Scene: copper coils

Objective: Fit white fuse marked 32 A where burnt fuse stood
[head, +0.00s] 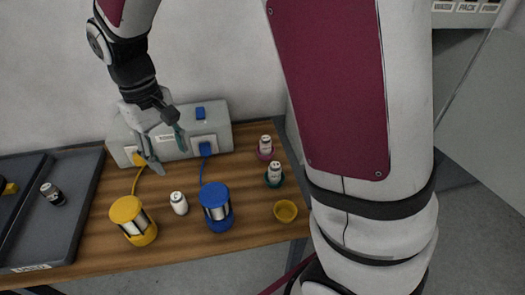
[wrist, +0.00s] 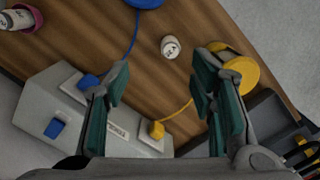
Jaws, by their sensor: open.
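A white fuse (head: 179,203) stands upright on the wooden table between the yellow and blue coils. It also shows in the wrist view (wrist: 170,46), with a dark mark on top too small to read. Two more white fuses sit in a pink cup (head: 266,157) and a teal cup (head: 274,183) at the right. A dark-banded fuse (head: 52,194), perhaps the burnt one, lies in the grey tray at the left. My gripper (head: 167,152) is open and empty above the front of the grey socket box; its teal fingertips show apart in the wrist view (wrist: 160,95).
The grey box (head: 120,137) has a yellow plug (head: 139,158) and a blue plug (head: 205,149), wired to the yellow coil (head: 126,209) and blue coil (head: 214,195). An empty yellow cup (head: 285,210) stands front right. The grey tray (head: 75,215) borders the table's left side.

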